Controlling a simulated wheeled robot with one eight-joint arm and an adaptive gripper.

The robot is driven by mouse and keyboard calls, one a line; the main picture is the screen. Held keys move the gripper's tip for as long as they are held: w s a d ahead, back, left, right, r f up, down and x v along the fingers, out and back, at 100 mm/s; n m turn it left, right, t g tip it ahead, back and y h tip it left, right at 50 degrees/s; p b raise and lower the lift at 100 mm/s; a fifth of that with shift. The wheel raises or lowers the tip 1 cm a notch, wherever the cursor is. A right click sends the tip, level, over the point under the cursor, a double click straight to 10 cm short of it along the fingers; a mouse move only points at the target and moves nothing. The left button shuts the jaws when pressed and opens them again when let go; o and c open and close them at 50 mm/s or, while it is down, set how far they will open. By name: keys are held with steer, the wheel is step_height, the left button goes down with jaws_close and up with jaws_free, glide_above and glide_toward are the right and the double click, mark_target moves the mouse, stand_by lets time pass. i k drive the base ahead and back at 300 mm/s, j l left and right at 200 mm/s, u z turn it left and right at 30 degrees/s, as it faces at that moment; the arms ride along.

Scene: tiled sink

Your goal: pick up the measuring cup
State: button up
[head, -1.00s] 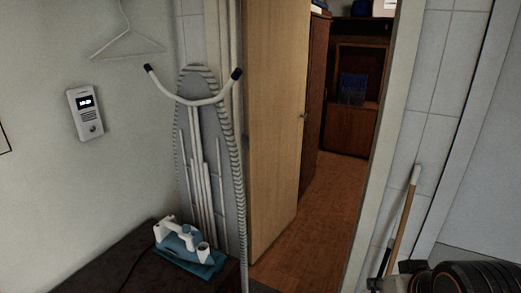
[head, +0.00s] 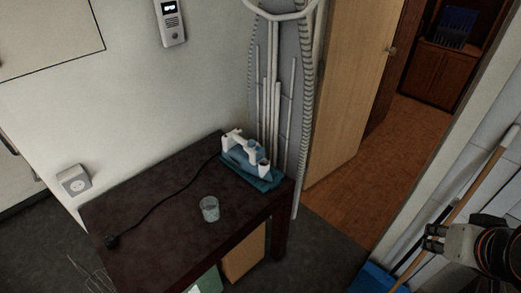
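A small clear cup (head: 209,209), which looks like the measuring cup, stands upright on the dark table (head: 150,230), near its front edge. My gripper (head: 430,238) is at the lower right of the head view, well to the right of the table and apart from the cup. Its fingers point left. They are small and dark here, and I cannot tell how far they are spread. Nothing shows between them.
An ironing board (head: 276,90) leans behind. A broom handle (head: 480,178) and blue dustpan (head: 372,280) are near my gripper.

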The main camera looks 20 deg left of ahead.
mark_target(213, 216)
steer(key=u, duration=1.7)
steer(key=j+u, duration=0.35)
steer(key=j, duration=0.8)
steer(key=k+j+z, duration=0.1)
steer(key=j, duration=0.2)
steer(key=i+u, duration=0.15)
